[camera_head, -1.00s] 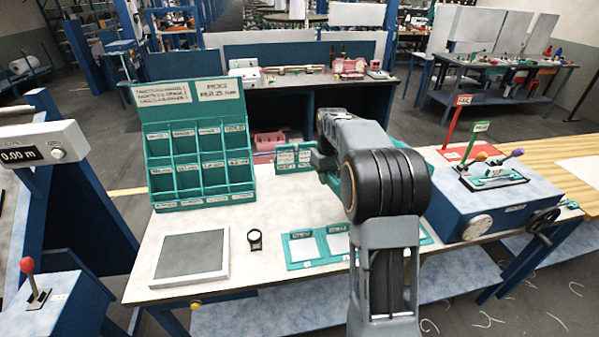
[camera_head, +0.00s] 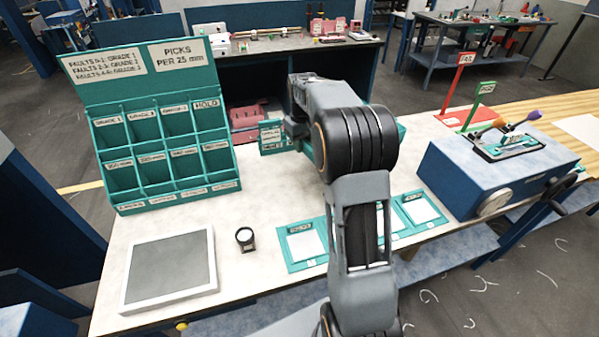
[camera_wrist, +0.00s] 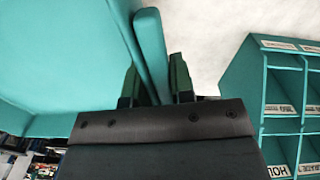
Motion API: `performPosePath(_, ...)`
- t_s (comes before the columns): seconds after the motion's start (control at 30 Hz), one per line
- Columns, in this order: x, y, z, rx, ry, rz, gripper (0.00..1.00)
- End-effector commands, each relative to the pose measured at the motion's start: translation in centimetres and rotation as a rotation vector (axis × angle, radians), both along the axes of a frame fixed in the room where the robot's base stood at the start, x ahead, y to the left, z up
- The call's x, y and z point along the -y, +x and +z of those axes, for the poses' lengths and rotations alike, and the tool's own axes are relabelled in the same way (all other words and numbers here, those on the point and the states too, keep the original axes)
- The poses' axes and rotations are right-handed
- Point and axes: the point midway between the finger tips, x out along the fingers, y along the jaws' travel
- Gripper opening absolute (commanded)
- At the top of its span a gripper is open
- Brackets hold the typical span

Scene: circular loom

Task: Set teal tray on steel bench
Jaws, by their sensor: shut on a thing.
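The teal tray (camera_head: 271,140) shows behind my arm in the head view, with pale labels on its side. It is raised above the pale worktable (camera_head: 250,200), and my arm hides most of it. In the wrist view the teal tray (camera_wrist: 55,55) fills the left side. My gripper (camera_wrist: 156,82) is shut on its thin upright wall. A second bench (camera_head: 355,45) with a greyish top and dark blue sides stands behind the worktable. I cannot tell from its look which bench is the steel one.
A teal label rack (camera_head: 165,150) stands at the worktable's left; it also shows in the wrist view (camera_wrist: 255,75). A grey panel (camera_head: 170,268), a magnifier (camera_head: 245,238) and teal card holders (camera_head: 302,245) lie in front. A blue machine box (camera_head: 480,180) stands at right. The back bench holds several items.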

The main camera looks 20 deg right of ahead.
Motion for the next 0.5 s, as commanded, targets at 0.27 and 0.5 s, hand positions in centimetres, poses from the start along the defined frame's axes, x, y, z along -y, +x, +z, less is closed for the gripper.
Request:
performPosePath(0.27,0.0,0.0,-6.5,0.000,-0.001,0.002,0.00)
performPosePath(0.5,-0.1,0.0,-9.7,0.001,-0.001,0.002,0.00)
